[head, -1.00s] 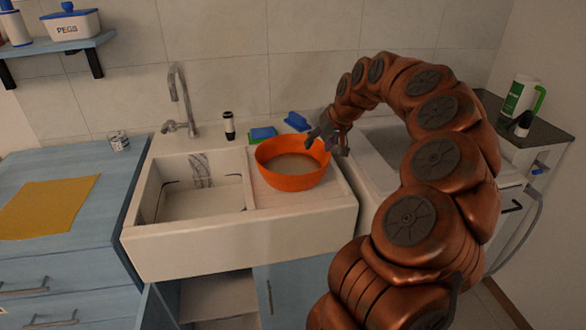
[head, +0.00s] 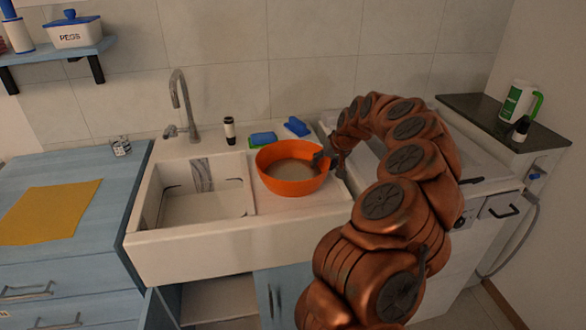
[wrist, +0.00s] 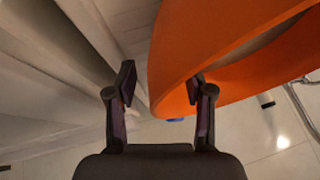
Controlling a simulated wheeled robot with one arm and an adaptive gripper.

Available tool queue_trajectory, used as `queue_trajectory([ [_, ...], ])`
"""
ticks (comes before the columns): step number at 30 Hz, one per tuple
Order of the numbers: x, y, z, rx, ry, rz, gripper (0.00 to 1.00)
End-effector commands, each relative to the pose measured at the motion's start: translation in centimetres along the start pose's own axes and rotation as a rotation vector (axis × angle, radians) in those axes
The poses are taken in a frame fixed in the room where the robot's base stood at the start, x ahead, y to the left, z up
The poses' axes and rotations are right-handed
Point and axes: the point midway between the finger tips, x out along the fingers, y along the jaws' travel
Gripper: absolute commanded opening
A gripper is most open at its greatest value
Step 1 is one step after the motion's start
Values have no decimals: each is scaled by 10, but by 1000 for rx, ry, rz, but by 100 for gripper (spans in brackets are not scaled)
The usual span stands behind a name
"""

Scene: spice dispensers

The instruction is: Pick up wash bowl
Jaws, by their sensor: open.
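The orange wash bowl (head: 291,185) stands upright on the drainboard to the right of the sink basin. My gripper (head: 326,160) is at the bowl's right rim in the head view. In the wrist view the bowl (wrist: 215,50) fills the upper right. My gripper (wrist: 162,90) is open there, with the right finger overlapping the bowl's wall and the left finger outside it. I cannot tell whether a finger touches the bowl. My arm hides part of the counter to the right.
The sink basin (head: 200,205) and tap (head: 181,105) are left of the bowl. A blue-green sponge (head: 262,139), a blue brush (head: 297,127) and a dark-capped bottle (head: 229,131) stand behind it. A yellow cloth (head: 50,212) lies on the left counter.

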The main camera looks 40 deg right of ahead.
Motion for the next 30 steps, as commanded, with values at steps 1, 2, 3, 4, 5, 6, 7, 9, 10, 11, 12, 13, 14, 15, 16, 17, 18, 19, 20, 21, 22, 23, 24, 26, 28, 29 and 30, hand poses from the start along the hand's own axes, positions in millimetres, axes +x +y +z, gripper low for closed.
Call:
queue_trajectory([
  [1, 3, 0, 0, 0, -2, 0, 52],
  [2, 4, 0, 0, -1, -2, 0, 52],
  [3, 5, 0, 0, -1, -1, 1, 52],
  [4, 5, 0, 0, -1, -1, 1, 52],
  [5, 5, 0, 0, -1, -1, 1, 52],
  [6, 4, 0, 0, -1, 0, 1, 52],
  [7, 4, 0, 0, -1, 0, 1, 52],
  [9, 4, 0, 0, -1, 0, 0, 48],
  [10, 4, 0, 0, -1, 0, 0, 45],
  [11, 4, 0, 0, -1, 0, 0, 42],
  [12, 4, 0, 0, -1, 0, 0, 38],
  [13, 4, 0, 0, -1, 0, 0, 35],
  [14, 4, 0, 0, -1, 0, 0, 32],
  [15, 4, 0, 0, -1, 0, 0, 27],
  [16, 4, 0, 0, -1, 0, 0, 24],
  [17, 4, 0, 0, -1, 0, 0, 21],
  [18, 4, 0, 0, -1, 0, 1, 17],
  [19, 4, 0, 0, -1, 0, 1, 14],
  [20, 4, 0, 0, 0, 0, 1, 11],
  [21, 4, 0, 0, -1, 0, 1, 7],
  [22, 4, 0, 0, 0, 0, 1, 3],
  [23, 4, 0, 0, 0, 0, 1, 0],
  [24, 4, 0, 0, 0, 0, 1, 0],
  [26, 4, 0, 0, 0, 0, 1, 0],
  [28, 4, 0, 0, 0, 0, 1, 0],
  [29, 4, 0, 0, 0, 0, 1, 0],
  [30, 4, 0, 0, 0, 1, 1, 0],
])
